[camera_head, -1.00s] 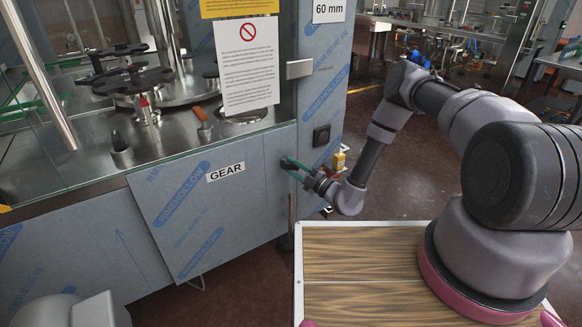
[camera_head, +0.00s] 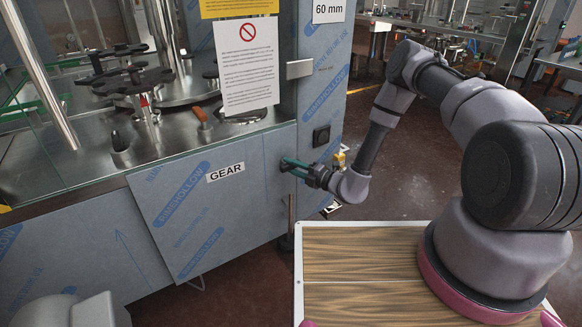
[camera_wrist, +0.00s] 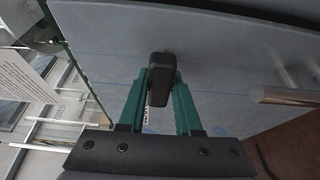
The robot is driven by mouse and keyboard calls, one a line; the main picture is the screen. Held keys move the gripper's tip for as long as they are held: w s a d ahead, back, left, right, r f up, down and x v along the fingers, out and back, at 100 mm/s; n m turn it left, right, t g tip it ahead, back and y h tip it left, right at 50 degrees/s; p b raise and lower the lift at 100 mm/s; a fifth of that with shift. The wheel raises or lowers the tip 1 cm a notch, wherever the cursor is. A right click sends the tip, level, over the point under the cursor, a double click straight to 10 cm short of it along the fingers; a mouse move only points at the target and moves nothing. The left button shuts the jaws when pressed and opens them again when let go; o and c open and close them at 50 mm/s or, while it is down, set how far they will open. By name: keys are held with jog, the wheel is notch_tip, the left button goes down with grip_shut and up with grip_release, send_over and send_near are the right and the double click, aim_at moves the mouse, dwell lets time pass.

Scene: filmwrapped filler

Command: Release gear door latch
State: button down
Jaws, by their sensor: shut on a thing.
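The gear door (camera_head: 205,205) is a film-wrapped steel panel with a white GEAR label (camera_head: 225,172), and it looks closed. Its latch (camera_wrist: 160,78) is a small black handle near the door's right edge, seen in the wrist view between the two green fingers of my gripper (camera_wrist: 160,92). The fingers touch it on both sides and are shut on it. In the head view my gripper (camera_head: 288,164) reaches the door's upper right edge from the right, and there the latch is mostly hidden by the fingers.
A black socket (camera_head: 321,136) and a yellow item (camera_head: 339,159) are on the cabinet side near my gripper. A metal rod (camera_wrist: 285,97) stands out at the right in the wrist view. A wood-topped surface (camera_head: 360,270) lies below my arm. Floor in front of the door is open.

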dwell(0.3)
jog(key=c, duration=0.6)
grip_release()
jog(key=v, duration=1)
jog(key=shift+s+d, duration=0.25)
jog(key=shift+d, duration=0.05)
